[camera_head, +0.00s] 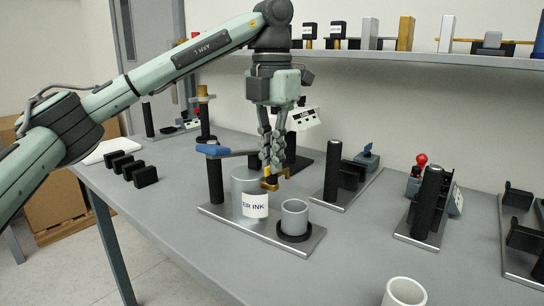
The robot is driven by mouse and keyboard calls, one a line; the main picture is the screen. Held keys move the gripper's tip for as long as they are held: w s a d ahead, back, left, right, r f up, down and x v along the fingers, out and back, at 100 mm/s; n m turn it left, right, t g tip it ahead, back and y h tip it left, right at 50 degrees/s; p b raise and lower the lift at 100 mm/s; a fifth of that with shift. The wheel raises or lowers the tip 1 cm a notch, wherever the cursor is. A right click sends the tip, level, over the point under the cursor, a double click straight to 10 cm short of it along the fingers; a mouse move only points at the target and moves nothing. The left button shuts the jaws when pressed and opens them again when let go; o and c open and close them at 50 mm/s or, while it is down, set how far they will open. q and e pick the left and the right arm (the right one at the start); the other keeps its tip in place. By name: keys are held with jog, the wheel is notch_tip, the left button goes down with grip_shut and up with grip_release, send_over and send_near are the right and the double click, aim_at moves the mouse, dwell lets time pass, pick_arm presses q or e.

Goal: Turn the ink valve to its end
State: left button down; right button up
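The ink station has a grey cylinder (243,185) with a white label that reads "ER INK" in the visible part. A brass valve piece (269,184) sticks out at the cylinder's upper right. A grey cup (294,217) stands on a black ring below and to the right of it. My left gripper (271,168) points straight down, its fingertips right at the top of the brass piece and partly covering it. The fingers are close together; whether they touch or grip the brass is too small to tell. My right gripper is out of view.
The station's base plate (225,211) carries a black post (215,180) with a blue-ended lever (212,150) left of the cylinder. Other fixtures (333,168) stand to the right and behind. A white cup (404,292) is at the front. Black blocks (145,176) lie on the left.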

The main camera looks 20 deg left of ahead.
pick_arm(q)
jog(key=m, duration=1.6)
jog(key=shift+m, duration=0.4)
dwell(0.4)
jog(key=c, duration=1.7)
grip_release()
jog(key=shift+r, duration=0.1)
notch_tip(320, 180, up, 12)
jog(key=shift+f, duration=0.1)
